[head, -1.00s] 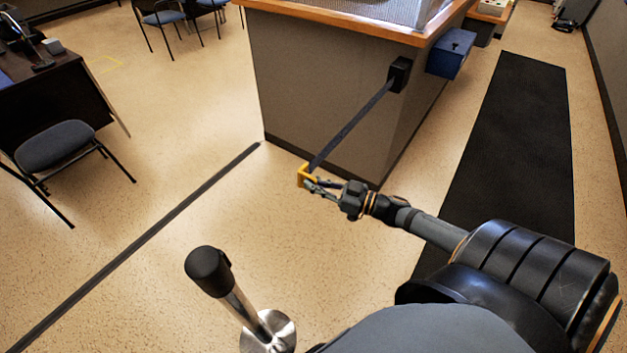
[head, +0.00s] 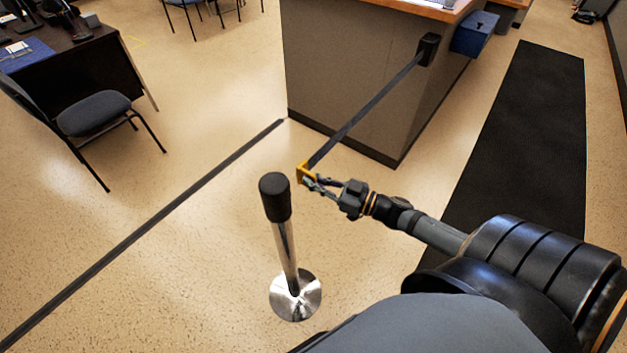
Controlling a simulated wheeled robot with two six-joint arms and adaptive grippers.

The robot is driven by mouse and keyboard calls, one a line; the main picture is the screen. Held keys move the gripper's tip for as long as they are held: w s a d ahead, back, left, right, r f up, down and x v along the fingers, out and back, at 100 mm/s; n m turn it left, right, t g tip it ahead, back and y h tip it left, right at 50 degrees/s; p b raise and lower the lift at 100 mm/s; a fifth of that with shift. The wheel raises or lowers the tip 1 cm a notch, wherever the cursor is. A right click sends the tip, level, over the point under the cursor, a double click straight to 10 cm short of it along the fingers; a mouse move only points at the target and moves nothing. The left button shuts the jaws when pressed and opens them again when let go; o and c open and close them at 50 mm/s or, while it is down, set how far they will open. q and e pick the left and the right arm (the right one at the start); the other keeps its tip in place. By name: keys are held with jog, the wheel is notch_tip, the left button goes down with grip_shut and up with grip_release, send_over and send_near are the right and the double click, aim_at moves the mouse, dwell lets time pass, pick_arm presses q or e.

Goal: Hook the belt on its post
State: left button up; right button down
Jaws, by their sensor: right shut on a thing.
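The post (head: 286,250) is a chrome pole with a black cap (head: 274,196) and a round chrome base (head: 295,296) on the floor. In the picture the clip is just right of the cap and slightly above it, with a gap between them. My left gripper is not in view.
The grey counter (head: 355,75) with a wooden top stands behind the belt, a blue box (head: 474,34) on its side. A black mat (head: 525,140) lies at right. A chair (head: 93,113) and desk (head: 85,60) are at left. A dark floor strip (head: 150,235) crosses open floor.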

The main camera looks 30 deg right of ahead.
jog(key=shift+f, duration=0.25)
jog(key=c, duration=1.5)
grip_release()
jog(key=shift+s+d+r, duration=0.15)
jog(key=shift+s, duration=0.05)
jog(key=shift+o, duration=0.2)
jog(key=shift+w, duration=0.1)
